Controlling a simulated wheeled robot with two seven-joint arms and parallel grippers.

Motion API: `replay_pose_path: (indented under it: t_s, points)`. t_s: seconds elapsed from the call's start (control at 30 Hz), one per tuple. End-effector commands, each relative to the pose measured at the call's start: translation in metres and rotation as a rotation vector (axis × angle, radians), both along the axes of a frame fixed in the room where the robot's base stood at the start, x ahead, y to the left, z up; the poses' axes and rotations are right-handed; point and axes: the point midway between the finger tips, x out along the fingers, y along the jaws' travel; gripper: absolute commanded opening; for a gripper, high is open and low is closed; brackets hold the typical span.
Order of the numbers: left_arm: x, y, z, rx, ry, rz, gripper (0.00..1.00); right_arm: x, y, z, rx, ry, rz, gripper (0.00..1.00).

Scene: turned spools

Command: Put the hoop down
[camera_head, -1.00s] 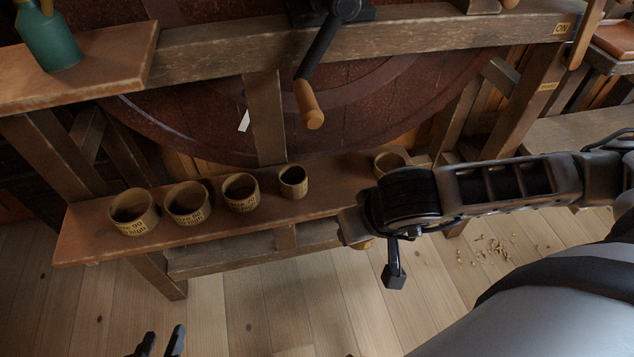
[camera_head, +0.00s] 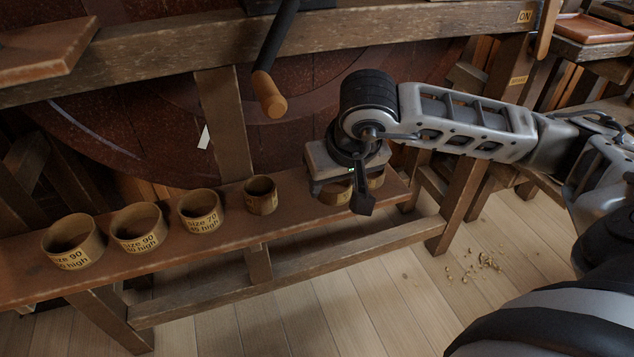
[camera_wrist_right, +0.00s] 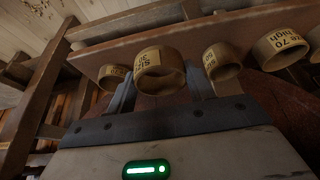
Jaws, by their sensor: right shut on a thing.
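A tan wooden hoop (camera_head: 334,194) is in my right gripper (camera_head: 342,184) over the right part of the brown shelf (camera_head: 300,222). In the right wrist view the held hoop (camera_wrist_right: 160,78) sits between the two fingers, its label turned differently from its neighbours' labels. I cannot tell whether its lower edge touches the shelf. Another hoop (camera_head: 377,180) stands close behind it to the right, partly hidden by my gripper. To the left, several labelled hoops stand in a row, the smallest (camera_head: 261,195) nearest my gripper. My left gripper is not in view.
A large dark red wheel (camera_head: 120,125) and an upright post (camera_head: 225,125) stand behind the shelf. A crank with a wooden handle (camera_head: 269,95) hangs above, left of my right arm. Shavings (camera_head: 480,264) lie on the floor.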

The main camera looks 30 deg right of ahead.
Motion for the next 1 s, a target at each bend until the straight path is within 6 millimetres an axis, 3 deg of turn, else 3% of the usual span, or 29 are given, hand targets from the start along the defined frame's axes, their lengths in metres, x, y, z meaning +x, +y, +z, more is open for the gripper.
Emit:
replay_pose_path:
  t_s: [0.1, 0.37, 0.5, 0.73, 1.0]
  points:
    - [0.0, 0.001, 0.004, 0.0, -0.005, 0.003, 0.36, 0.031, -0.007, 0.001, 0.004, 0.0, -0.004, 0.32]
    - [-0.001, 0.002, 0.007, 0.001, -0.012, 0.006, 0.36, 0.084, -0.019, 0.001, 0.002, -0.002, -0.001, 0.32]
    - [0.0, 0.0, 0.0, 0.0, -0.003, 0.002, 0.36, 0.081, -0.019, -0.024, 0.0, 0.003, 0.001, 0.32]
    - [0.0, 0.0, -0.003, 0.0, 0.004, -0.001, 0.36, 0.081, -0.019, -0.039, 0.0, 0.001, 0.001, 0.32]
    - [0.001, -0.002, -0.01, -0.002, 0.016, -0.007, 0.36, 0.084, -0.02, -0.071, 0.001, 0.002, -0.001, 0.32]
